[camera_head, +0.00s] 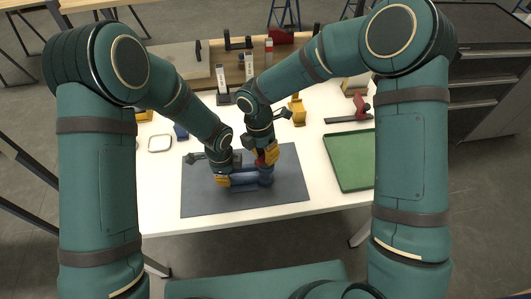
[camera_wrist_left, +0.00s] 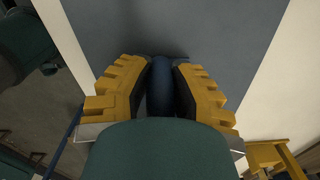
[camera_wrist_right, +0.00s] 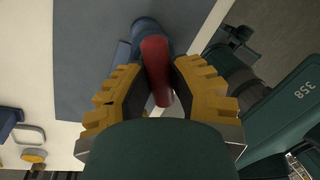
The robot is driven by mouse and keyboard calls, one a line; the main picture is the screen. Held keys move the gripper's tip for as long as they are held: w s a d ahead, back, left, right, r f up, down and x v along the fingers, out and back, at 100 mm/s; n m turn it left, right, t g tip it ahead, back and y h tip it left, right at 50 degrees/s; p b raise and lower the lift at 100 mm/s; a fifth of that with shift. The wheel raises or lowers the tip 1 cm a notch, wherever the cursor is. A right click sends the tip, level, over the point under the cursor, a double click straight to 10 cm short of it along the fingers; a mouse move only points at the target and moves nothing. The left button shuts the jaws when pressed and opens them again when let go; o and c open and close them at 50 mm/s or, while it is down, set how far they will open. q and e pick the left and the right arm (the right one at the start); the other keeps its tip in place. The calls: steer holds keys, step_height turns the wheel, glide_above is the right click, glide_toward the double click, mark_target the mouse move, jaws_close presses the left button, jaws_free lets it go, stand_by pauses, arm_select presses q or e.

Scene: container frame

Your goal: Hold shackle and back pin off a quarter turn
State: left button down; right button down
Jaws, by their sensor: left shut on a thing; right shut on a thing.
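The blue shackle (camera_head: 244,178) lies on the dark grey mat (camera_head: 205,197). My left gripper (camera_head: 223,180) is shut on the shackle; in the left wrist view its blue bar (camera_wrist_left: 161,88) is between the yellow fingers (camera_wrist_left: 160,92). The red pin (camera_head: 261,158) is at the right end of the shackle. My right gripper (camera_head: 266,157) is shut on the pin; in the right wrist view the red pin (camera_wrist_right: 156,72) runs between the fingers (camera_wrist_right: 158,88), with a blue end of the shackle (camera_wrist_right: 150,34) beyond. The pin's thread is hidden.
A green tray (camera_head: 350,187) lies right of the mat. A red clamp-like tool (camera_head: 360,107) and a yellow block (camera_head: 297,111) stand behind it. A small white-rimmed dish (camera_head: 159,143) is at the left. A wooden rack (camera_head: 235,72) stands at the back.

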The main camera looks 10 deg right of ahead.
arm_select(q)
steer(key=shift+d, duration=0.1)
arm_select(e)
steer(key=shift+s+f+n+t+h, duration=0.15)
steer(key=shift+n+t+h, duration=0.15)
steer(key=shift+n, duration=1.6)
steer(key=c, duration=0.8)
jaws_free()
steer(key=shift+c, duration=0.2)
step_height(320, 180, up, 12)
steer(key=w+a, duration=0.1)
steer(key=a, duration=0.1)
steer(key=shift+w, duration=0.2)
